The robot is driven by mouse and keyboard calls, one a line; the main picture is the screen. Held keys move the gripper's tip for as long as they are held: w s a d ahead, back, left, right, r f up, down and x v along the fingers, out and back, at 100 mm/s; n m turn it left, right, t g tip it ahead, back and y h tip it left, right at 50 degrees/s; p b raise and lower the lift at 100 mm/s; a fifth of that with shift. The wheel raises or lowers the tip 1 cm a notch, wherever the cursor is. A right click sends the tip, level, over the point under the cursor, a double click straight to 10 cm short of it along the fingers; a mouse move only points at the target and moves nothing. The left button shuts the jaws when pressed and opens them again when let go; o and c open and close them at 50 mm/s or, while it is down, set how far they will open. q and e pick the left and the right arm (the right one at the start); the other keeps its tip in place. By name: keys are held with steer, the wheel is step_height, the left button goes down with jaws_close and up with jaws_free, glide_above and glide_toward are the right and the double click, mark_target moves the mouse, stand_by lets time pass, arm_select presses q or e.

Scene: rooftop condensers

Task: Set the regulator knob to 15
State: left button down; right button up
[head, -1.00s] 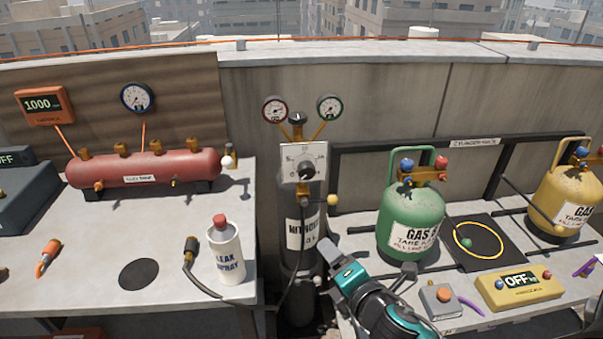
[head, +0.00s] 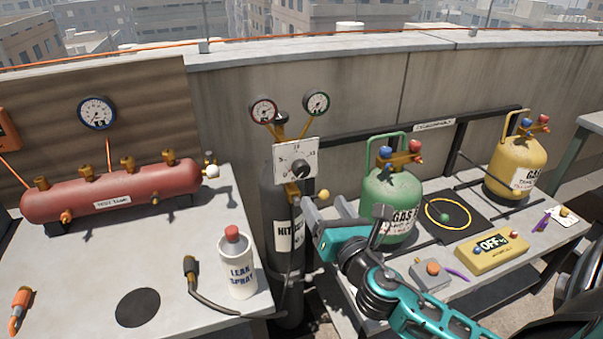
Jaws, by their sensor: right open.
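The dial marks and the knob's setting are too small to read. Two round gauges, one red-rimmed (head: 263,110) and one green-rimmed (head: 316,103), stand above it. My right gripper (head: 346,206) is open, fingers spread and pointing up, below and to the right of the knob and apart from it. Its left finger is close to the cylinder's right side. My left gripper is not in view.
The green gas cylinder (head: 388,190) stands just behind my right gripper. A yellow cylinder (head: 515,165) and a yellow OFF box (head: 492,252) are further right. A leak spray bottle (head: 238,270) and red tank (head: 115,188) are on the left table (head: 80,260).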

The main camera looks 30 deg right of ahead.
mark_target(303, 172)
steer(key=x, duration=1.2)
steer(key=shift+w, duration=0.3)
steer(key=shift+c, duration=0.5)
steer(key=c, duration=1)
steer(key=shift+o, duration=0.2)
